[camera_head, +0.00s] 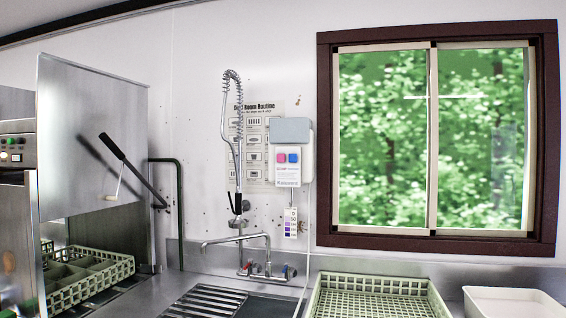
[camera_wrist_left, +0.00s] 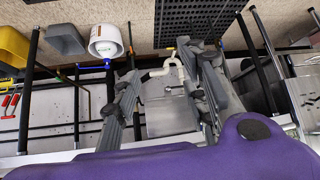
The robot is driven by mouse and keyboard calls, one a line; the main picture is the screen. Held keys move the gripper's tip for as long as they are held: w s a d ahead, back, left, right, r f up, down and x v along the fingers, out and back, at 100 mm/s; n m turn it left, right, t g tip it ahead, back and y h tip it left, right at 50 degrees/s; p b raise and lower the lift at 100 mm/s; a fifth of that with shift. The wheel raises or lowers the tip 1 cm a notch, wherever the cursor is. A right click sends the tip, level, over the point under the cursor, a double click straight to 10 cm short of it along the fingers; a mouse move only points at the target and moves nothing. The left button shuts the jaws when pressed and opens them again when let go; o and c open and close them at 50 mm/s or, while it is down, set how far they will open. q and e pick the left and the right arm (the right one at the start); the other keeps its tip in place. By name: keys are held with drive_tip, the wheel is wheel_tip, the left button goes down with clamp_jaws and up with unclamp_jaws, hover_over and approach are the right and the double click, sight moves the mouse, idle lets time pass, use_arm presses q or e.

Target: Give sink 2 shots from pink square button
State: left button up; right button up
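The dispenser (camera_head: 290,160) is a white box with a grey top, fixed to the back wall in the head view. The pink square button (camera_head: 281,158) is on the left of its front, beside a blue button (camera_head: 293,158). The sink (camera_head: 268,306) lies below it at the bottom edge, only partly in view, with a tap (camera_head: 236,240) over it. My left gripper (camera_wrist_left: 165,78) shows only in the left wrist view, fingers spread apart with nothing held between them, far from the dispenser. My right gripper is not in view.
A tall spray hose (camera_head: 233,120) stands left of the dispenser. A pale green rack (camera_head: 380,297) and a white tub (camera_head: 512,302) are on the counter at right. A dishwasher with a raised hood (camera_head: 92,140) and a rack (camera_head: 90,275) is at left.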

use_arm(q)
clamp_jaws()
idle(0.4)
idle(0.4)
idle(0.4)
drive_tip(key=shift+s+a, duration=0.1)
drive_tip(key=shift+a, duration=0.05)
idle(0.4)
